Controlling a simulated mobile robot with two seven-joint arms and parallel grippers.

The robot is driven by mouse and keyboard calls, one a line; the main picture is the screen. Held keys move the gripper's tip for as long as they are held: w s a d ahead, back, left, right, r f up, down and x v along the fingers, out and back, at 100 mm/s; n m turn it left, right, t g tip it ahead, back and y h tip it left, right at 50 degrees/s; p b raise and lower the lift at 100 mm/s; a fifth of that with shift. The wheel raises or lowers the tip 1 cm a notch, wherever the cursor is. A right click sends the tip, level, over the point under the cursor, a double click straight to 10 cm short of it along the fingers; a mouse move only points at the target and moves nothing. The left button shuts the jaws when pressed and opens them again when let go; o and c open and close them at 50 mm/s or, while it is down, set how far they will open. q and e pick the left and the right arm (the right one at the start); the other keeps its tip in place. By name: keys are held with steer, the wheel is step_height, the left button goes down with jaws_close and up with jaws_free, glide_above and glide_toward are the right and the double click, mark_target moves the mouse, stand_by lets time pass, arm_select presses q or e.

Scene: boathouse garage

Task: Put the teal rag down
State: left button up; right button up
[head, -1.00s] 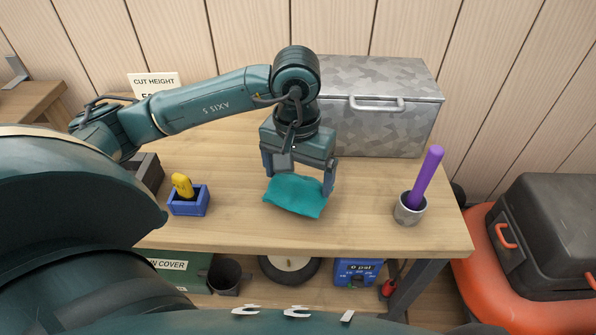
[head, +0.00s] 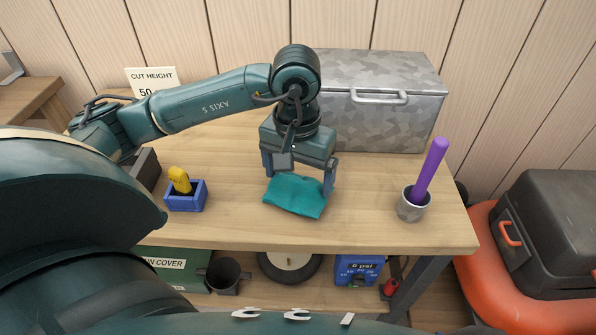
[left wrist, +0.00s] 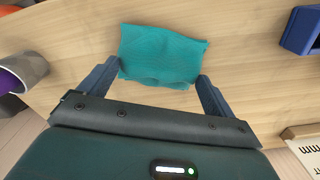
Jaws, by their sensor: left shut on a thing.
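The teal rag (head: 294,197) is between the fingers of my left gripper (head: 298,178), over the middle of the wooden table (head: 350,228). In the left wrist view the rag (left wrist: 162,55) spans the gap between the two fingertips of my left gripper (left wrist: 158,76). My left gripper is shut on the rag and points down. I cannot tell whether the rag's underside touches the tabletop. My right gripper does not show in either view.
A blue box (head: 187,196) with a yellow object stands left of the rag. A grey cup (head: 411,206) with a purple rod (head: 431,170) stands at right. A metal chest (head: 385,110) stands behind. The tabletop around the rag is clear.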

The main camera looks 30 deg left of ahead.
arm_select(q)
steer(key=shift+f+b, duration=0.35)
steer(key=shift+b, duration=0.05)
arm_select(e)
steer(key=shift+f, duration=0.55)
arm_select(q)
steer(key=o, duration=0.6)
steer(key=shift+r, duration=0.2)
step_height(320, 180, up, 13)
steer(key=shift+s+f+p, duration=0.1)
steer(key=shift+s+p, duration=0.05)
steer(key=shift+p, duration=0.8)
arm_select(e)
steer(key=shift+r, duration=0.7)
